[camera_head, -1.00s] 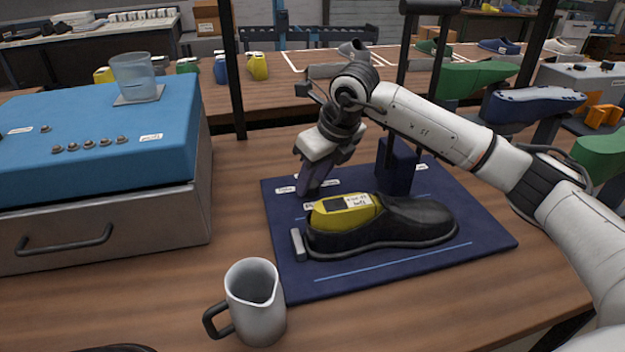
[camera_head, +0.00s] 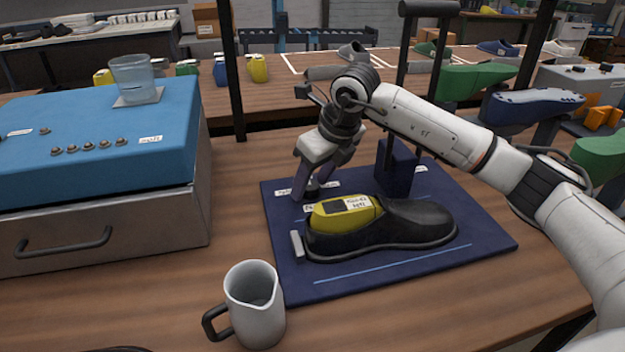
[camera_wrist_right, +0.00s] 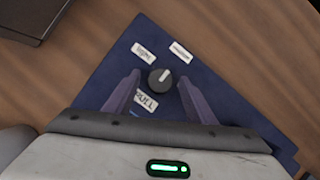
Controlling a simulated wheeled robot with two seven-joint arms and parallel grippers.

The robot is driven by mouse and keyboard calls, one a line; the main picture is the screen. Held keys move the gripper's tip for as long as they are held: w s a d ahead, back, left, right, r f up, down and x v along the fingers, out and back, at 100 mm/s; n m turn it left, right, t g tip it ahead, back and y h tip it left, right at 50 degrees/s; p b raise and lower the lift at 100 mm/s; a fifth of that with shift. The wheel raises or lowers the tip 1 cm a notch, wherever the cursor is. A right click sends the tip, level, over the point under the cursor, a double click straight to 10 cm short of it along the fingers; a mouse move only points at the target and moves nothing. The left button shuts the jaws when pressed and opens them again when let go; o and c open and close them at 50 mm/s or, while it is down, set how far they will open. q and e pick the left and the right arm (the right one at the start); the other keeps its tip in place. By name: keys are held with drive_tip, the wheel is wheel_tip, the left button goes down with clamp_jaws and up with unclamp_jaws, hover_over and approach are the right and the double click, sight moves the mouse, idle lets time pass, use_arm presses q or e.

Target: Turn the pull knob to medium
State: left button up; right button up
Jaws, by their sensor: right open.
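The pull knob (camera_wrist_right: 160,79) is a small dark round knob on the dark blue mat (camera_wrist_right: 222,112). A pale mark on its top points up and right in the right wrist view. A "light" label (camera_wrist_right: 143,52) lies up-left of it, another label (camera_wrist_right: 180,52), apparently "medium", up-right, and a "PULL" label (camera_wrist_right: 146,101) below. My right gripper (camera_wrist_right: 157,91) is open, its fingers on either side of the knob with gaps visible. In the head view the knob (camera_head: 312,189) shows between the fingers of the right gripper (camera_head: 313,192). My left gripper is not in view.
A black shoe (camera_head: 415,222) with a yellow last (camera_head: 338,213) lies on the mat just in front of the knob. A dark blue block (camera_head: 397,168) stands to the right. A grey jug (camera_head: 255,315) stands front left, and a blue-topped drawer box (camera_head: 100,165) left.

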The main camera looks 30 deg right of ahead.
drive_tip(key=v, duration=1)
drive_tip(key=shift+s+r, duration=0.1)
